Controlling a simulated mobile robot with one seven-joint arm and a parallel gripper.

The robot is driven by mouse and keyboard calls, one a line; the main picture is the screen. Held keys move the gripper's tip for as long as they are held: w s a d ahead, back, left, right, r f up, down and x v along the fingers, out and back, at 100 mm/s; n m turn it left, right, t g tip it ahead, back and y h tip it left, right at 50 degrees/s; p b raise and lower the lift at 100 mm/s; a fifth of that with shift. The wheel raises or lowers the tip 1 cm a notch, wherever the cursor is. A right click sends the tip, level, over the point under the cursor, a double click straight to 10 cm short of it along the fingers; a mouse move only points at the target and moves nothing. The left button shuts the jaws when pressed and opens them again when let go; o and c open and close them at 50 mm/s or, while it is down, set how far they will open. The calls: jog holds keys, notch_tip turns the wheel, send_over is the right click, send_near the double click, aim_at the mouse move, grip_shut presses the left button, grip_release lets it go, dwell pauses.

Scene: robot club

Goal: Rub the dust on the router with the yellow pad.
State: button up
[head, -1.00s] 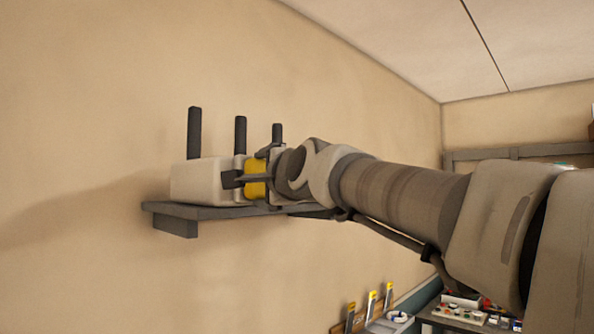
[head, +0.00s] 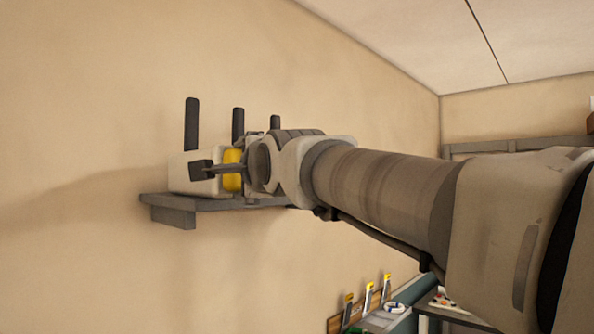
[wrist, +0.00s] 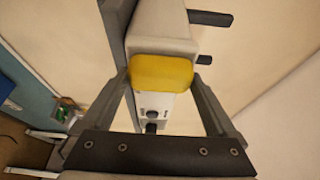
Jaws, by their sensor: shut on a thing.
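The router (head: 188,181) is a pale box with several dark upright antennas, standing on a grey wall shelf (head: 172,201). My gripper (head: 218,169) is shut on the yellow pad (head: 233,181), at the router's near side. In the wrist view the pad (wrist: 160,73) sits between both fingers and covers the middle of the router (wrist: 158,30). The pad looks against the router or very close; I cannot tell if it touches. The small dark ports show below the pad. I cannot make out any dust; the pad and gripper hide part of the router.
The tan wall (head: 80,100) is directly behind the shelf. Low at the right are yellow-topped tools (head: 368,295) in a rack and a bench with small items (head: 445,301). The space in front of the shelf is clear apart from my arm.

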jog(key=shift+s+d+b, duration=1.35)
jog(key=shift+s+d, duration=0.6)
jog(key=shift+d, duration=0.3)
jog(key=shift+s+d+b, duration=0.85)
jog(key=shift+s+d, duration=0.15)
jog(key=shift+d, duration=0.1)
jog(key=w+a+p, duration=0.3)
jog(key=w+a, duration=0.1)
jog(key=a, duration=0.1)
jog(key=shift+w+p, duration=0.3)
jog(key=shift+w+a+p, duration=0.45)
jog(key=shift+w+a, duration=0.2)
jog(key=shift+a, duration=0.2)
